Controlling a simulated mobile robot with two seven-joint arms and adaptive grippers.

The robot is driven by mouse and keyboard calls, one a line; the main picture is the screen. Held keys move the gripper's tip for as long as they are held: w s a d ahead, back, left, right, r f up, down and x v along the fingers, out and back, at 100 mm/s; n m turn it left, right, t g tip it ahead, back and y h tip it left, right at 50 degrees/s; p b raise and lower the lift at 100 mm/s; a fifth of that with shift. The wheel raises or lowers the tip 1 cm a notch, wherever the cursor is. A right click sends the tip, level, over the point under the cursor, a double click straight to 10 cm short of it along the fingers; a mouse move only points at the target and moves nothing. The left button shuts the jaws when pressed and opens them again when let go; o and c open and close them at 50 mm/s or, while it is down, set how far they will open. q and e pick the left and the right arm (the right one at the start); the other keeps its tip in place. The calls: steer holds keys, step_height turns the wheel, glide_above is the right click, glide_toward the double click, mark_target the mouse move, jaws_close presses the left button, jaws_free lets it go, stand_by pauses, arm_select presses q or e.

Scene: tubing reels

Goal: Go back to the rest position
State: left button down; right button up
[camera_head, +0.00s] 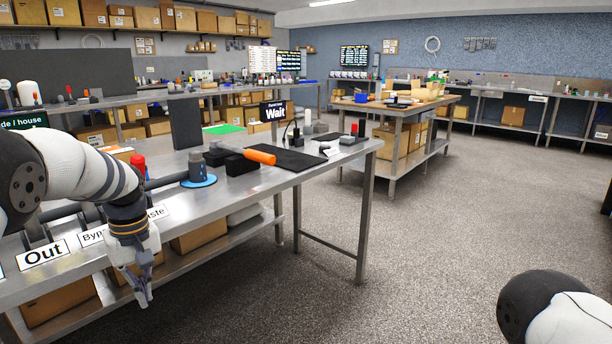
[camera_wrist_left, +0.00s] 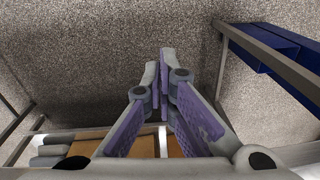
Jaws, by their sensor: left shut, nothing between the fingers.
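My left gripper (camera_head: 143,298) hangs at the front edge of the near steel table, with its fingers pointing down below the tabletop. In the left wrist view the gripper (camera_wrist_left: 164,62) has its purple-padded fingers together at the tips, with nothing between them. Below it in that view is the speckled grey floor. My right arm shows only as a white and black link at the bottom right of the head view; its gripper is out of view.
The near steel table (camera_head: 222,186) carries an orange-handled tool (camera_head: 259,157), a black mat (camera_head: 286,158), a "Wait" sign (camera_head: 275,111) and an "Out" label (camera_head: 44,255). Cardboard boxes (camera_head: 199,236) sit on its lower shelf. A second workbench (camera_head: 392,112) stands further back. The floor to the right is clear.

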arm_select(q)
steer(key=s+d+f+m+g, duration=0.1)
steer(key=s+d+f+m, duration=0.1)
steer(key=s+f, duration=1)
steer(key=s+d+f+m+g, duration=0.1)
steer(key=s+d+f+m, duration=0.15)
steer(key=s+f, duration=0.95)
steer(key=s+d+r+m, duration=0.1)
steer(key=s+d+m, duration=0.1)
steer(key=s, duration=1)
steer(key=s+d+r+m, duration=0.1)
steer(key=s+d+m, duration=0.1)
steer(key=s, duration=1)
steer(key=shift+d+r+h, duration=0.25)
steer(key=shift+d+h, duration=0.15)
steer(key=shift+d, duration=0.1)
